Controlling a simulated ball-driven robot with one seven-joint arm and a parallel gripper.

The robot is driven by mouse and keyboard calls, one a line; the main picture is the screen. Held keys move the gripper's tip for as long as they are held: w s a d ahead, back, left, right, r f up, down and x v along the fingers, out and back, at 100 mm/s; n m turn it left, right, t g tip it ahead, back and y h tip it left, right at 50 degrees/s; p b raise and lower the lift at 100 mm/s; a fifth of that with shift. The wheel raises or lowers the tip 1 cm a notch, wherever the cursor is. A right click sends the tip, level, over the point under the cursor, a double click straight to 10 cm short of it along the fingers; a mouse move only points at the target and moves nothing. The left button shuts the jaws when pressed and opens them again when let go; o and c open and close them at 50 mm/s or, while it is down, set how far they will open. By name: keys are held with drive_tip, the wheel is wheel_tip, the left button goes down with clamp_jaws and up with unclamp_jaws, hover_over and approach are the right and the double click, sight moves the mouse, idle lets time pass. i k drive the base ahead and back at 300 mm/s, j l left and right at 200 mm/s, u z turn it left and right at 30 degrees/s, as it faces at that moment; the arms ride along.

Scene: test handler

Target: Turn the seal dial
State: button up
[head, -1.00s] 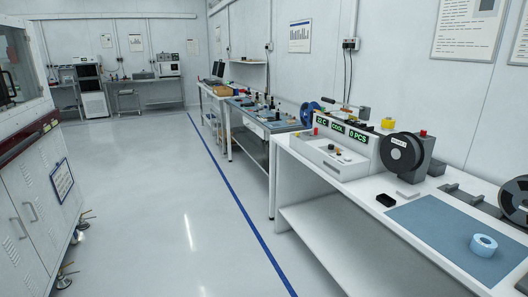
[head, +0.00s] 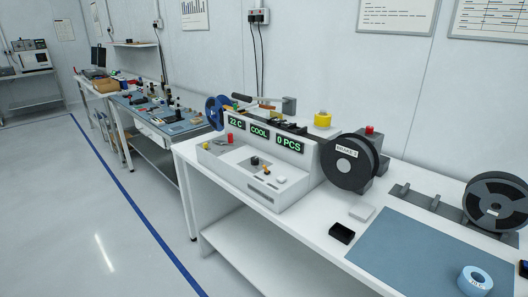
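A white sealing machine (head: 300,166) stands on the white bench. Its front displays (head: 261,133) read "22 C", "COOL" and "0 PCS" in green. On its low front panel sits a small dark knob (head: 254,162), with a small light or yellowish button (head: 267,171) beside it. A red button (head: 230,138) is at the panel's left end. The dark knob may be the seal dial, but its label is too small to read. My gripper is not in view.
A black reel (head: 345,163) labelled "BRAKE" stands right of the machine. A small black box (head: 341,233), a white block (head: 362,212), a blue mat (head: 405,260) and a blue tape roll (head: 474,281) lie on the bench. The floor (head: 60,220) at left is clear.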

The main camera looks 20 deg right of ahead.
sight(255, 160)
drive_tip(key=i+j+z, duration=0.4)
drive_tip(key=i+j, duration=0.25)
drive_tip(key=i, duration=0.1)
